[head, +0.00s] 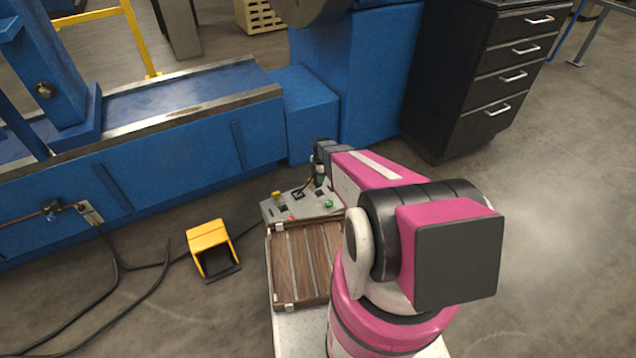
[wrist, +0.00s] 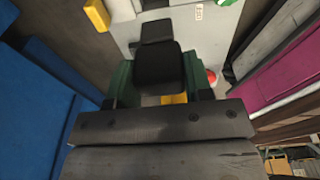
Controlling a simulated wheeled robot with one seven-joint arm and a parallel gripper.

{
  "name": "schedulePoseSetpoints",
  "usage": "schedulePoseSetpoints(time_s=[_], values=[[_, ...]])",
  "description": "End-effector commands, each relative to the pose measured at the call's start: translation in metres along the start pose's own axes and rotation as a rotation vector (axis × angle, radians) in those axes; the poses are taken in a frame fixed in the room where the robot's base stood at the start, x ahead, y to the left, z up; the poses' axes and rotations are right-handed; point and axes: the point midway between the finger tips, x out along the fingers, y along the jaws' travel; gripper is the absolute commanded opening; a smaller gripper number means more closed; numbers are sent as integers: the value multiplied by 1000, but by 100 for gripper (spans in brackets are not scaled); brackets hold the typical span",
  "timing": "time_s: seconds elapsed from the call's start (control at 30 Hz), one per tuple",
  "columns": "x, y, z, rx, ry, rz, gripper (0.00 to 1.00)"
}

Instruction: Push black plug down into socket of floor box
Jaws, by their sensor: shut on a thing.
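My gripper (wrist: 157,88) is shut on a black plug (wrist: 158,66), a dark block between its two green-sided fingers in the wrist view. A smaller dark part (wrist: 157,32) shows just beyond the plug; I cannot tell whether it belongs to the plug. The pale grey floor box (wrist: 222,30) lies behind them. In the head view the floor box (head: 308,200) is a grey panel with yellow, red and green fittings, and my gripper (head: 319,181) points down over its far part. The socket and the plug's lower end are hidden, so I cannot tell how they meet.
A brown slatted case (head: 300,260) lies in front of the floor box. A yellow pedal (head: 209,243) and black cables (head: 118,275) are on the floor to the left. A blue machine base (head: 190,160) stands behind, and a black drawer cabinet (head: 480,75) stands back right.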

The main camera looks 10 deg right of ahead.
Motion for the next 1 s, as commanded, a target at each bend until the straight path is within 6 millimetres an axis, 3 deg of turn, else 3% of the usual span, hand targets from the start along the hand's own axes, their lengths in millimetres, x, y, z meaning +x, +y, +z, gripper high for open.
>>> schedulePoseSetpoints(time_s=[0.37,1.0], values=[[10,5,4,0,1,-1,19],[57,5,10,0,0,0,19]])
